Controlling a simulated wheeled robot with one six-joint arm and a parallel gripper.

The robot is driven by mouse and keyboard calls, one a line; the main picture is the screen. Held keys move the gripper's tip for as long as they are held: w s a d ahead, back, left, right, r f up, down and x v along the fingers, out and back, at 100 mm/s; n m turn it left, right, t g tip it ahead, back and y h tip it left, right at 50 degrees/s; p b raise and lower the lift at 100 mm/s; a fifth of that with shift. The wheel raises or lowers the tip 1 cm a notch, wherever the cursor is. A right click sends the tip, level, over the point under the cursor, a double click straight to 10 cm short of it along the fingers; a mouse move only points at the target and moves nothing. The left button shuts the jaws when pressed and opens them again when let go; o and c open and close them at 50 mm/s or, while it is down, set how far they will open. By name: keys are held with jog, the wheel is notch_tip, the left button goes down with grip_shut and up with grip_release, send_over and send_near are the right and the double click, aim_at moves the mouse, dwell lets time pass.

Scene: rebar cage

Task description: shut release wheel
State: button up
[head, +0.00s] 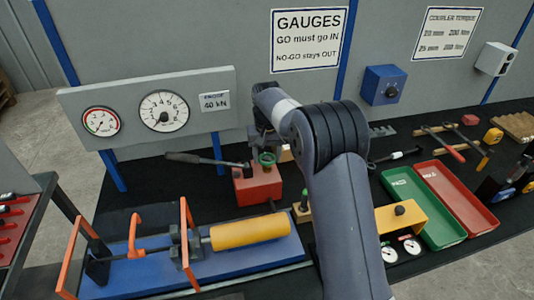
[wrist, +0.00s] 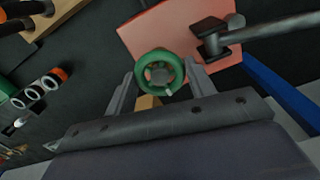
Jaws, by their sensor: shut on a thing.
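The green release wheel (wrist: 145,62) is a round spoked handwheel with a grey hub, beside the red pump block (wrist: 178,25). My gripper (wrist: 160,82) has one finger on each side of the wheel's rim and is shut on it. In the head view the wheel (head: 267,158) sits at the top of the red block (head: 258,188). My gripper (head: 264,146) comes down over it, partly hidden by my own arm. A small pale mark shows on the wheel's lower rim in the wrist view.
A dark pump lever (head: 200,159) reaches left from the block. Behind stands a gauge panel (head: 215,85) with two dials. A blue jack frame (head: 200,270) with a yellow cylinder (head: 250,231) lies in front. Green (head: 425,215) and red (head: 455,195) trays are at right.

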aim_at(267, 158)
jog(key=shift+m, duration=0.3)
jog(key=o, duration=1)
jog(key=shift+c, duration=0.2)
notch_tip(267, 158, up, 11)
jog(key=b, duration=0.1)
jog(key=shift+f, duration=0.15)
notch_tip(267, 158, down, 11)
jog(key=shift+r+p, duration=0.1)
jog(key=shift+p, duration=0.45)
jog(key=shift+n+b, duration=0.35)
jog(key=shift+n, duration=0.85)
